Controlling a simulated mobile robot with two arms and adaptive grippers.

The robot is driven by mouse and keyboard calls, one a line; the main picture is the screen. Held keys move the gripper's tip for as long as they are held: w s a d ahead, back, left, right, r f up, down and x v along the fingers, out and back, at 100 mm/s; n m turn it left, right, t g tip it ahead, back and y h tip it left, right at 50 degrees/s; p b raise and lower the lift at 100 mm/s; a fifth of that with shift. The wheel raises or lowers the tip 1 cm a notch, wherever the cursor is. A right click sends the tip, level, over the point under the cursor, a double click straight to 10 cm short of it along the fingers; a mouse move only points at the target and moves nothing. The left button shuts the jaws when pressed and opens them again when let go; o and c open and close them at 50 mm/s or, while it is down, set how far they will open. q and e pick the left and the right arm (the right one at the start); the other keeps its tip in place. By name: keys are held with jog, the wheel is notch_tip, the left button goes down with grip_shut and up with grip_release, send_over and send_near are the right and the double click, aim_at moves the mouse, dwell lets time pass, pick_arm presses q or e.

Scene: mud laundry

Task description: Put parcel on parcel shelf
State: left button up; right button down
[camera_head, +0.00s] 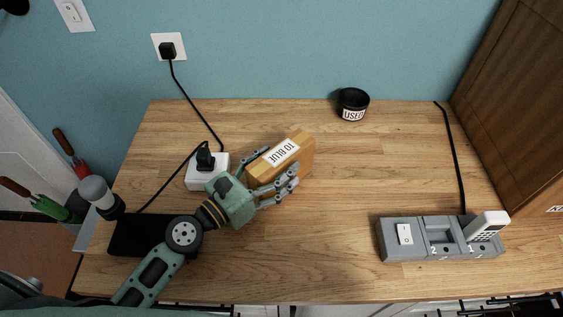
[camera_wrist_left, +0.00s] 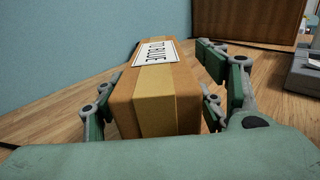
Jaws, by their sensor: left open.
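The parcel (camera_head: 298,158) is a brown cardboard box with a tan tape band and a white label reading "TO BLUE". It rests on the wooden counter left of centre. My left gripper (camera_head: 273,172) is open, with one finger on each side of the parcel's near end. In the left wrist view the parcel (camera_wrist_left: 165,100) lies between the open fingers, with gaps visible beside it. No parcel shelf can be made out in these views. My right gripper does not show.
A white power adapter (camera_head: 207,172) with a black plug and cable sits just left of the parcel. A black cup labelled "USED" (camera_head: 353,105) stands at the back. A grey dock (camera_head: 440,238) is at right, beside a wooden cabinet (camera_head: 520,110). The counter's middle is clear.

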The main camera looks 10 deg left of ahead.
pick_arm(q)
jog(key=shift+x, duration=1.1)
jog(key=shift+f, duration=0.1)
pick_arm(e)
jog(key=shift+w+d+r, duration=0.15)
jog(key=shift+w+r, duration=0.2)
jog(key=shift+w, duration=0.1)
pick_arm(q)
jog(key=c, duration=0.4)
grip_shut()
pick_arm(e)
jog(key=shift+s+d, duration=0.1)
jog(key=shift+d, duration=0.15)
pick_arm(q)
jog(key=shift+r, duration=0.2)
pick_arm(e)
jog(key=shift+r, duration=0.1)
